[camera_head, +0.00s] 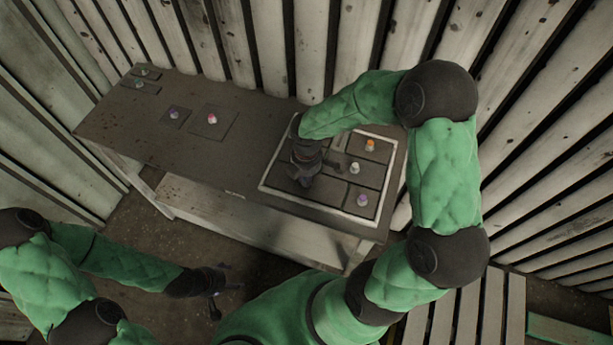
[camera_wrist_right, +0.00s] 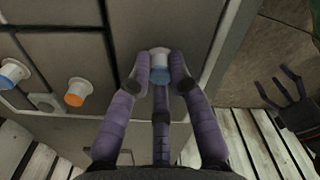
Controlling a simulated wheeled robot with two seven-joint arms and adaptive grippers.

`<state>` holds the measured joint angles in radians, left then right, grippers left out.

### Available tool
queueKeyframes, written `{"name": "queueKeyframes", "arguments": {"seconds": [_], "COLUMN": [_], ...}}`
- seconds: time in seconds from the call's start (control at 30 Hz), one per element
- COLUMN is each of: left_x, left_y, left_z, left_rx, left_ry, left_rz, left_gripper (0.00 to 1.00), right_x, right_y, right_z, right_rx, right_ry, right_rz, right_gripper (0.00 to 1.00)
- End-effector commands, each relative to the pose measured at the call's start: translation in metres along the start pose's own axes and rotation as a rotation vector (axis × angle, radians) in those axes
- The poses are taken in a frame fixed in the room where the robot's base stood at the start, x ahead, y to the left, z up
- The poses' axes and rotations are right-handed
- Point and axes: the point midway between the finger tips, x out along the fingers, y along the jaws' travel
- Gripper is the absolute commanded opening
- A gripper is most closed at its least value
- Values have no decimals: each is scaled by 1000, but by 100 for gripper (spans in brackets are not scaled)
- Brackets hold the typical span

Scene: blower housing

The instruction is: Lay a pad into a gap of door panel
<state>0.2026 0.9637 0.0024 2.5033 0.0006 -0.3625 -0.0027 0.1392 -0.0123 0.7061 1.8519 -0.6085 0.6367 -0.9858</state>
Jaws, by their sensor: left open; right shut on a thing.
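The door panel (camera_head: 266,187) is a pale-rimmed frame on the right part of the table, with dark square pads inside. My right gripper (camera_head: 303,180) is over its left part, shut on the pale-blue knob (camera_wrist_right: 159,68) of a pad (camera_wrist_right: 185,22), close to the panel's rim in the right wrist view. The arm and fingers hide much of this pad, and I cannot tell if it lies flush. Other pads in the panel carry an orange knob (camera_head: 370,145), a white knob (camera_head: 354,168) and a purple knob (camera_head: 362,200). My left gripper (camera_head: 222,290) is open and empty, low beside the table.
On the table (camera_head: 110,118), left of the panel, lie a pad with a red knob (camera_head: 212,119), a pad with a purple knob (camera_head: 174,114) and two small pads (camera_head: 146,73) at the far left corner. Bare table separates them from the panel. Slatted walls stand close behind.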

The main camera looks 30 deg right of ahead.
Motion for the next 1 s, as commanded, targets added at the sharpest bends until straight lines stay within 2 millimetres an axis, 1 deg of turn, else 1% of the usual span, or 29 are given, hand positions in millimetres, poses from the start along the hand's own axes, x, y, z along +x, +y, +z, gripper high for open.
{"name": "queueKeyframes", "arguments": {"seconds": [0.37,0.4,0.47,0.7,0.73,0.8,1.0], "left_x": [1,1,1,1,1,1,1], "left_y": [0,0,0,0,0,0,0], "left_z": [0,0,0,0,0,0,0], "left_rx": [0,0,0,0,0,0,0], "left_ry": [0,0,0,0,0,0,0], "left_rz": [0,0,0,0,0,0,0], "left_gripper": [71,71,71,71,71,71,71], "right_x": [1,1,1,1,1,1,1], "right_y": [0,0,0,0,0,0,0], "right_z": [0,0,0,0,0,0,0], "right_rx": [0,0,0,0,0,0,0], "right_ry": [0,0,0,0,0,0,0], "right_rz": [1,1,1,0,0,0,0], "right_gripper": [0,31,47,47,53,70,71]}}
